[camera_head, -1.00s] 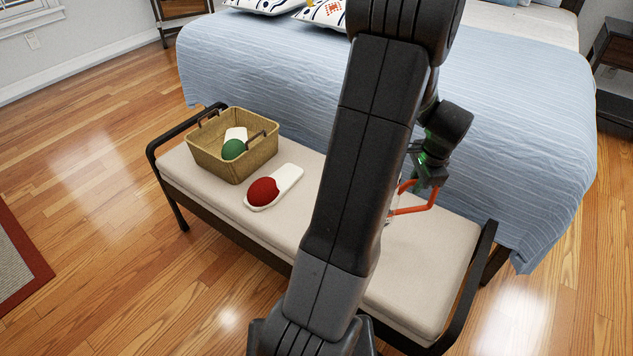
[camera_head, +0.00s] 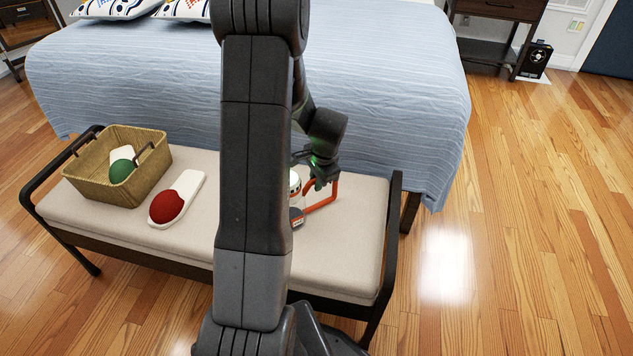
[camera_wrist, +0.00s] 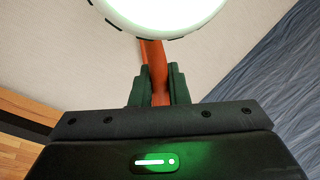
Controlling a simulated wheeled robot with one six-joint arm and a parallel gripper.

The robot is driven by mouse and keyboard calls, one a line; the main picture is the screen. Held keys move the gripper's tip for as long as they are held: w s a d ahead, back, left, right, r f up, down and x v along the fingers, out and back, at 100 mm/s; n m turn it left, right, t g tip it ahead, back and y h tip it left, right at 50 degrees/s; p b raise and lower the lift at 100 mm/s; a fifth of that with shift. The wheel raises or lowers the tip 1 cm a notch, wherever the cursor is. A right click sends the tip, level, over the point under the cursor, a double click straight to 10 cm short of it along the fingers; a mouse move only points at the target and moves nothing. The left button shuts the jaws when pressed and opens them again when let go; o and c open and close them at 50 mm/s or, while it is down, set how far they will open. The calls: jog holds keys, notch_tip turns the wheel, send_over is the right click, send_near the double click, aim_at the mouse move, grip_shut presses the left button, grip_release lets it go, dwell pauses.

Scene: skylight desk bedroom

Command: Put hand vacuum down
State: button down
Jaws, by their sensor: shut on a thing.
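The hand vacuum, with an orange loop handle (camera_head: 323,207) and a pale round body (camera_head: 295,184), is at the right part of the bench. Its lower end has a dark and orange part (camera_head: 297,217). My gripper (camera_head: 319,184) is shut on the orange handle. In the wrist view my gripper's fingers (camera_wrist: 158,88) clamp the orange handle (camera_wrist: 154,60), and the bright white round end (camera_wrist: 160,10) fills the top. My arm hides part of the vacuum in the head view. I cannot tell whether it touches the cushion.
The bench cushion (camera_head: 352,235) is clear to the right of the vacuum, up to a black armrest (camera_head: 392,235). The bed (camera_head: 400,110) stands behind.

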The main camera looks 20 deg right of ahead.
jog(key=c, duration=1.4)
grip_release()
jog(key=p+v, duration=0.3)
jog(key=v, duration=0.9)
jog(key=shift+r, duration=0.1)
